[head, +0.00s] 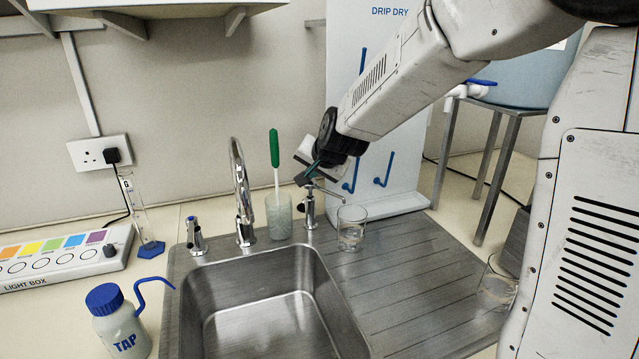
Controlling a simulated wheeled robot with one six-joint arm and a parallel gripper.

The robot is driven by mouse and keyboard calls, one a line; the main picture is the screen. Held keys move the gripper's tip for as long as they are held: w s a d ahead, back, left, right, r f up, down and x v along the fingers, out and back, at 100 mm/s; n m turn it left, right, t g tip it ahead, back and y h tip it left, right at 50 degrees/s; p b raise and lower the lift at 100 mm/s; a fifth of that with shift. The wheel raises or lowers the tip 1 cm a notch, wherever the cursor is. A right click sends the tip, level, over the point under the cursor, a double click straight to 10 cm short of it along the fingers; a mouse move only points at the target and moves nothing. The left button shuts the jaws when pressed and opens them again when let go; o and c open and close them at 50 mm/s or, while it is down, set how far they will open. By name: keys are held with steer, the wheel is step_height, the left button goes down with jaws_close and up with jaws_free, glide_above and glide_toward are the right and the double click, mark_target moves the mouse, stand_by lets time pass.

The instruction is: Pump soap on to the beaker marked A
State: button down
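The metal soap pump (310,211) stands at the back rim of the sink, and its thin spout reaches out to the right. A clear glass beaker (351,229) stands on the drainer beside the pump, with the spout end near its rim. I cannot read any letter on it. Another clear beaker (497,284) stands at the right of the drainer, partly behind my arm; no mark is readable. My gripper (304,178) is just above the pump head, pointing down. I cannot tell whether it touches the head or whether its fingers are apart.
A beaker with a green-handled brush (275,160) stands left of the pump, close to my gripper. The tap (241,190) is further left, behind the sink (260,290). A drip-dry board (375,120) with blue pegs stands behind. The drainer's middle (415,270) is clear.

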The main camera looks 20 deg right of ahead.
mark_target(311, 183)
steer(key=shift+r, duration=3.25)
stand_by(0.3)
